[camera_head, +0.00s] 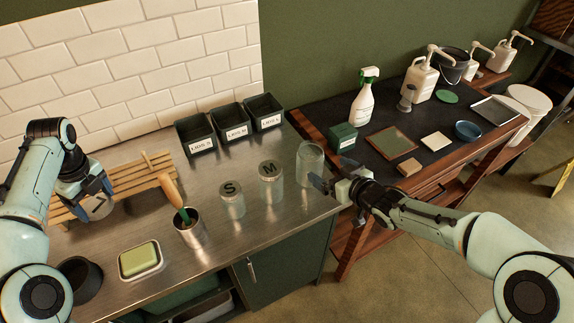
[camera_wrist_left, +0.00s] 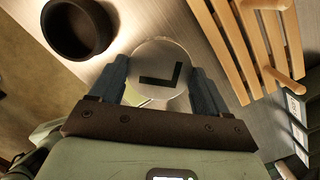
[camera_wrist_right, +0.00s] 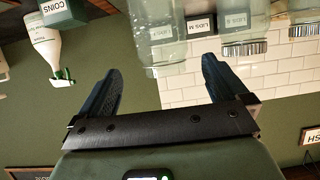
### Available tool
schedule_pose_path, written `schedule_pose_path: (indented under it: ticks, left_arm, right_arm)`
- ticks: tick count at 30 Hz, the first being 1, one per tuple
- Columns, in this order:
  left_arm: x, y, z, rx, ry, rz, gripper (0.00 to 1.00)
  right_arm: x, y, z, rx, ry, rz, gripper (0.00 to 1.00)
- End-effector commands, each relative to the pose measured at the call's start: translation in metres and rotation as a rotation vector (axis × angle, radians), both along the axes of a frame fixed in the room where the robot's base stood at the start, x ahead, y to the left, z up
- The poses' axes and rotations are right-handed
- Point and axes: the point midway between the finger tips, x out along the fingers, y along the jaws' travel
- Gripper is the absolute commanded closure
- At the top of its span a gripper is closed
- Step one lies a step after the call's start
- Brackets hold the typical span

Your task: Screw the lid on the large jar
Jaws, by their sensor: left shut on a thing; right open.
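The large jar (camera_head: 310,165) is clear glass and stands open-topped at the right end of the steel counter. It also shows in the right wrist view (camera_wrist_right: 156,45), upside down, beyond the fingers. My right gripper (camera_head: 333,175) is open and empty, just right of the jar; contact cannot be told. My left gripper (camera_head: 88,197) is shut on a round lid marked L (camera_head: 98,209) at the far left, beside the wooden rack. The left wrist view shows the lid (camera_wrist_left: 150,56) between both fingers (camera_wrist_left: 160,82), its marked face visible.
Jars with lids S (camera_head: 231,192) and M (camera_head: 271,172) stand left of the large jar. A steel cup (camera_head: 190,233) with a wooden-handled tool, a sponge dish (camera_head: 140,262) and a dark bowl (camera_head: 82,281) line the front. Labelled lid bins (camera_head: 231,128) stand behind.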

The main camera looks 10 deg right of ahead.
Motion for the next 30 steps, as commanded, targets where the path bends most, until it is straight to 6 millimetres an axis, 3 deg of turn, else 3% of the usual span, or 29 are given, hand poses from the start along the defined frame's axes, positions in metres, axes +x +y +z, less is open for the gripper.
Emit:
schedule_pose_path:
  ticks: [3,8,22,30]
  left_arm:
    - [-0.003,0.0,-0.012,0.0,0.008,0.0,0.52]
    - [-0.005,0.0,-0.017,0.0,0.01,0.0,0.52]
    - [-0.005,0.0,-0.018,0.0,0.011,0.0,0.52]
    - [-0.005,0.0,-0.019,-0.001,0.012,0.001,0.52]
  right_arm:
    - [0.019,0.009,-0.014,0.004,0.004,0.003,0.0]
    - [0.038,0.017,-0.021,0.002,0.002,0.003,0.0]
    - [0.047,0.02,-0.024,0.002,0.002,0.002,0.0]
    - [0.078,0.034,-0.043,0.002,0.002,0.002,0.0]
